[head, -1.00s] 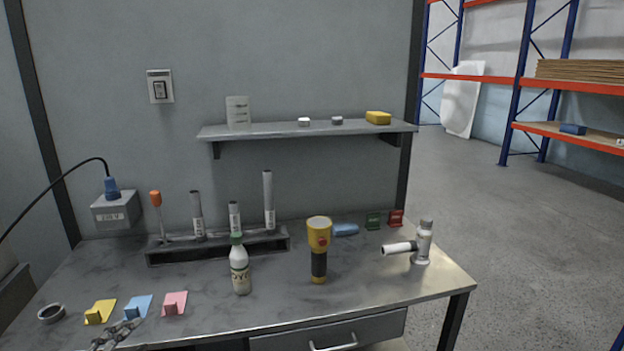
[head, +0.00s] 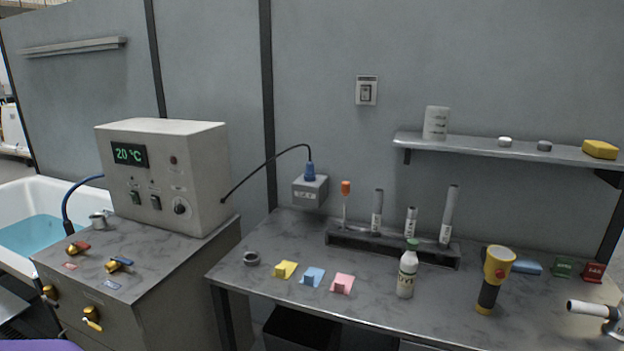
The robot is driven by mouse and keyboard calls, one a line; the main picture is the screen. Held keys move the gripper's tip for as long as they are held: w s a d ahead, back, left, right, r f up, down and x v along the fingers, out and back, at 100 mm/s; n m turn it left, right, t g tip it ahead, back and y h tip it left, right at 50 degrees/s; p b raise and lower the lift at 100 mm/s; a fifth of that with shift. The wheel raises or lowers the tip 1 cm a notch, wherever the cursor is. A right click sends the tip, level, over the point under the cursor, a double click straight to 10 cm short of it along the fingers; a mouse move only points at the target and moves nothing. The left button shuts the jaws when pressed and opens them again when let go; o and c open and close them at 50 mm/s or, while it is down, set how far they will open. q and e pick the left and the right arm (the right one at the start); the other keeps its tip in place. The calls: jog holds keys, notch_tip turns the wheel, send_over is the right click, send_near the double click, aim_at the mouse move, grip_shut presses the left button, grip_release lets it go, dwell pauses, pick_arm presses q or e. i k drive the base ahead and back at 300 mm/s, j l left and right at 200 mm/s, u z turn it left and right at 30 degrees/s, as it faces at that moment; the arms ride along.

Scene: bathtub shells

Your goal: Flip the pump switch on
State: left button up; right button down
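A beige control box (head: 165,175) stands on the left cabinet, with a green display (head: 129,154) reading 20 °C. The small labels are too blurred to read, so I cannot tell which switch is the pump's or how either is set. Neither of my grippers is in view.
The cabinet (head: 190,250) has red and blue-handled valves. A bathtub (head: 35,195) with blue water stands at left. The workbench (head: 240,285) holds a bottle (head: 407,275), a flashlight (head: 490,285) and a tube rack (head: 340,240). A wall switch (head: 366,92) is above. A cable runs from box to socket.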

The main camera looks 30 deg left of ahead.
aim_at(135, 200)
jog(key=u, duration=2.15)
jog(key=i+j+z, duration=0.25)
jog(key=i, duration=0.3)
jog(key=i+j+z, duration=0.2)
jog(key=i+j, duration=0.15)
jog(key=i, duration=0.2)
jog(key=i+j+z, duration=0.25)
jog(key=i+j, duration=0.15)
jog(key=i, duration=0.1)
